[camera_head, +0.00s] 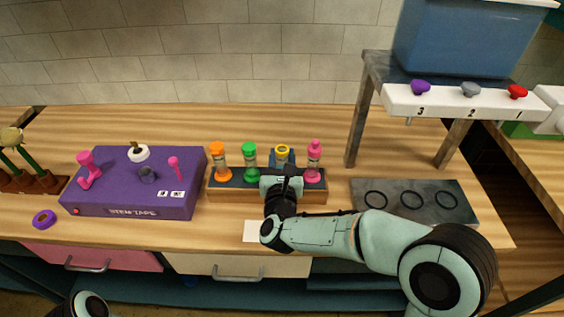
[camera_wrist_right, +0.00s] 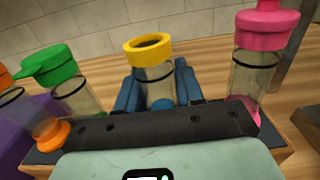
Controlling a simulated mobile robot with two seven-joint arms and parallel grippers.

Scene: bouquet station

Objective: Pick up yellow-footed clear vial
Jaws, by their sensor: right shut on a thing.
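The clear vial with a yellow ring (camera_head: 283,149) stands upright in the wooden rack (camera_head: 224,191), third of the row from the left. In the right wrist view its yellow ring (camera_wrist_right: 148,49) is at the top, open with no cap, above a clear body. Its foot is hidden behind my gripper. My right gripper (camera_head: 282,161) is shut on this vial, with blue fingers (camera_wrist_right: 157,88) on either side of its body. My left gripper is out of view.
Orange (camera_head: 219,161), green (camera_head: 250,161) and pink (camera_head: 314,160) vials stand close by in the same rack. A purple stem-tape box (camera_head: 130,195) is on the left. A grey plate with rings (camera_head: 415,218) lies on the right, below the dispenser stand (camera_head: 357,110).

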